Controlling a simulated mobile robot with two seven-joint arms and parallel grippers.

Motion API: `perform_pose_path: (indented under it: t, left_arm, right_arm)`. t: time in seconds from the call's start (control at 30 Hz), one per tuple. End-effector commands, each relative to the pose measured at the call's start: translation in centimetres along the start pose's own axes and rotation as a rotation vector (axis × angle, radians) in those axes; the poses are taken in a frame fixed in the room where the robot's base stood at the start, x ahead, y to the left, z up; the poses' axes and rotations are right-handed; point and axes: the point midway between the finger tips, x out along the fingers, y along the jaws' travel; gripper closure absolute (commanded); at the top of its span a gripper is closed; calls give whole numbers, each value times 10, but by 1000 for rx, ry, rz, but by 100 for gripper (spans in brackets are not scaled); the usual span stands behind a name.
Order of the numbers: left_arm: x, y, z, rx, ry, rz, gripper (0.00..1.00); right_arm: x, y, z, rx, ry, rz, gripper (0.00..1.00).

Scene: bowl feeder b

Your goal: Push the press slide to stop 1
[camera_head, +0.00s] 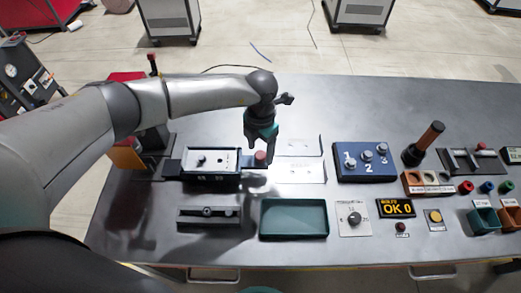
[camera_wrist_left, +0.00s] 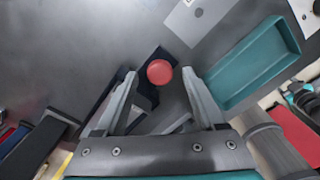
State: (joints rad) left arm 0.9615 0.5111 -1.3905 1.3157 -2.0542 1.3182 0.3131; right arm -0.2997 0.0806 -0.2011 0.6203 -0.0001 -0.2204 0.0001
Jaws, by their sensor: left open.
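My left gripper (camera_head: 259,146) is open, pointing down over the right end of a dark box unit with a white top (camera_head: 222,158). A red round knob (camera_head: 261,156) shows at the fingertips there. In the left wrist view the red knob (camera_wrist_left: 159,72) lies between and just beyond the open fingers (camera_wrist_left: 158,88); I cannot tell if they touch it. The knob sits on a dark bar, partly hidden by the fingers. I cannot read any stop marks beside it. My right gripper is not in view.
A green tray (camera_head: 295,237) lies in front, and a dark rail with a small knob (camera_head: 230,213) is left of it. A blue numbered plate (camera_head: 347,174) stands to the right. Another slide unit with a red knob (camera_head: 481,148) is far right. The table's back middle is clear.

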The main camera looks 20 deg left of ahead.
Motion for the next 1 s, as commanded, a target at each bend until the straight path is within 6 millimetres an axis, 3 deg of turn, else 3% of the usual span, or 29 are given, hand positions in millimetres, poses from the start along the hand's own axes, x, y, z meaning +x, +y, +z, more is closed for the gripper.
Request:
perform_pose_path:
  t: [0.13,0.43,1.0]
  left_arm:
    - [9,0,0,1,1,1,29]
    - [10,0,0,1,0,1,30]
    - [10,0,0,0,0,0,94]
  right_arm:
    - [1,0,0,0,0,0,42]
    - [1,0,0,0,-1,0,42]
    - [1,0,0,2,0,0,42]
